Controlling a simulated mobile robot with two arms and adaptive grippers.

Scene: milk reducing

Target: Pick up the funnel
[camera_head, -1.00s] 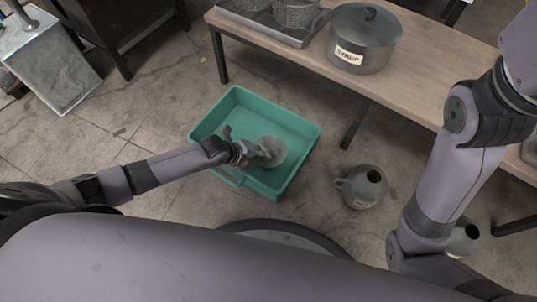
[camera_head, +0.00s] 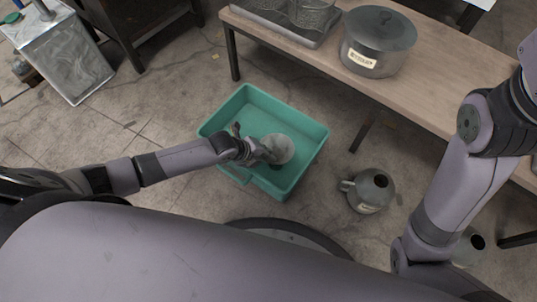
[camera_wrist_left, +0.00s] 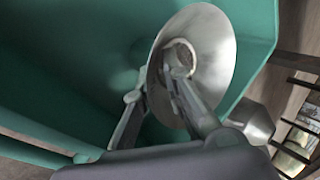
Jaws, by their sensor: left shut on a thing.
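The funnel (camera_head: 280,149) is a grey metal cone inside the green bin (camera_head: 311,128), near the middle of the head view. My left gripper (camera_head: 265,152) reaches into the bin from the left and is shut on the funnel. In the left wrist view the funnel (camera_wrist_left: 214,48) shows its wide mouth, and the left gripper's fingers (camera_wrist_left: 170,82) pinch it, one inside the cone and one outside. Whether the funnel touches the bin floor cannot be told. My right arm shows at the right, but its gripper is out of view.
A grey jug (camera_head: 372,190) stands on the floor right of the bin, and another vessel (camera_head: 470,246) is partly behind my right arm.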

